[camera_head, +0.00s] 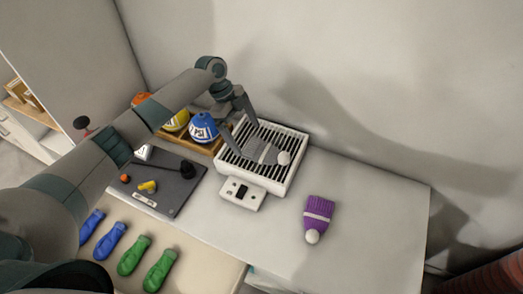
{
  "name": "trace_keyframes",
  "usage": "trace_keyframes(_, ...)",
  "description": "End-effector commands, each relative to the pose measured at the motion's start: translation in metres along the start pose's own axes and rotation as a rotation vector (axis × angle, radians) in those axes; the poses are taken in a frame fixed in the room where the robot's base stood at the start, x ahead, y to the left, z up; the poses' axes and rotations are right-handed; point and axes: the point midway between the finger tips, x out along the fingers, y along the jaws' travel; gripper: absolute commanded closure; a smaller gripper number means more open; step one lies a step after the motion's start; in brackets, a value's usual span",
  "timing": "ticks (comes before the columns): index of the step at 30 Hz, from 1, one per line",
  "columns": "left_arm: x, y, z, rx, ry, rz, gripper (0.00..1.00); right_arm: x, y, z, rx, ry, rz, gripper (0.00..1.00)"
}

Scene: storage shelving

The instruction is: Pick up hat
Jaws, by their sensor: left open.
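A grey knit hat (262,151) with a pale band and a white pompom lies on a white slatted rack (290,184). A purple knit hat (318,209) with a pale band and white pompom lies on the white table to the right of the rack. My left gripper (243,140) is open, pointing down over the rack's left part, with its fingers around or just above the grey hat's left end. I cannot tell whether they touch it. My right gripper is not in view.
Blue (203,127) and yellow (178,121) round objects sit in a wooden tray left of the rack. A dark board (172,190) with small items lies in front of it. Blue and green shoe-like objects (134,254) line the front left. The table's right part (385,215) is clear.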

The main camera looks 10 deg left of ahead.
Motion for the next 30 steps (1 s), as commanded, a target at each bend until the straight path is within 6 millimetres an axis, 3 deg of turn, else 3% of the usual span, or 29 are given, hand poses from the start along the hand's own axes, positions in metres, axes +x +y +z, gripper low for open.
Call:
trace_keyframes(8,0.006,0.000,-0.003,0.001,0.001,0.003,0.06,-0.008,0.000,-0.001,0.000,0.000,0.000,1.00)
trace_keyframes(15,0.030,-0.002,-0.007,0.000,0.001,0.004,0.06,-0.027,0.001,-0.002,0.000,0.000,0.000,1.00)
trace_keyframes(21,0.050,-0.003,-0.005,0.000,0.001,0.001,0.06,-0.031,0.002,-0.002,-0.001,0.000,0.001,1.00)
trace_keyframes(30,0.052,-0.003,-0.004,0.000,0.001,0.001,0.06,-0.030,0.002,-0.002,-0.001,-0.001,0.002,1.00)
